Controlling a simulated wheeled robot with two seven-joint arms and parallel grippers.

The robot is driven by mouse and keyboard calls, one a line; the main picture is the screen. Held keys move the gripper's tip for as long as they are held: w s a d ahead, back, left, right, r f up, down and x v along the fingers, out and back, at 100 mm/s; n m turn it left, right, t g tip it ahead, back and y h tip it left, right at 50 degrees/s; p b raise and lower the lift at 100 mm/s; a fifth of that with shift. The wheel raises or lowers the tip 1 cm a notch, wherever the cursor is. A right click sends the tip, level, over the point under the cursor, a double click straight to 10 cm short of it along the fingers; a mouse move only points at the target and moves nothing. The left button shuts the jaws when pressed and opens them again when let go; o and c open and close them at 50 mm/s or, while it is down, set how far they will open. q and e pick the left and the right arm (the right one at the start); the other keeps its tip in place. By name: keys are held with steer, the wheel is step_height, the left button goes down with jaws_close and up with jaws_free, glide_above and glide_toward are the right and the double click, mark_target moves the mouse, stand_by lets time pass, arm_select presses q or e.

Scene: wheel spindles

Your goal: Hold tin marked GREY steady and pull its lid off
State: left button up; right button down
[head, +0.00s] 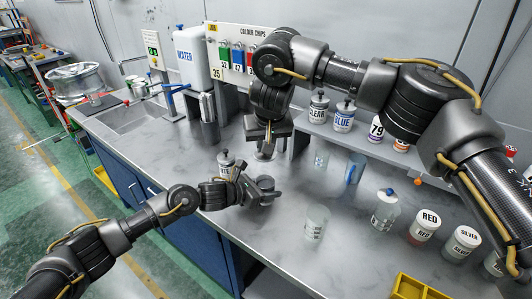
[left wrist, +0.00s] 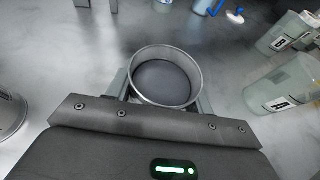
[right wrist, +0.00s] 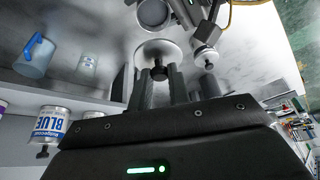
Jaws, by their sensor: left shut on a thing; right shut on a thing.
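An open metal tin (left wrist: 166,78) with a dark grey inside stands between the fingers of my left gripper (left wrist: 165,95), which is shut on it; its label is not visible. The round metal lid (right wrist: 158,50) has a black knob, and my right gripper (right wrist: 160,78) is shut on that knob. The lid is off the tin and apart from it; the open tin also shows at the top of the right wrist view (right wrist: 153,14). In the head view the lid (head: 264,155) hangs under my right gripper (head: 267,143), just above my left gripper (head: 256,180), which mostly hides the tin.
Another knobbed tin (head: 225,164) stands close left of my left gripper. The shelf behind holds a BLUE tin (head: 344,118). The sink (head: 133,118) is at left.

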arm_select(q)
steer(key=o, duration=1.2)
steer(key=v, duration=1.2)
steer(key=shift+s, duration=0.1)
steer(key=shift+d+f, duration=0.1)
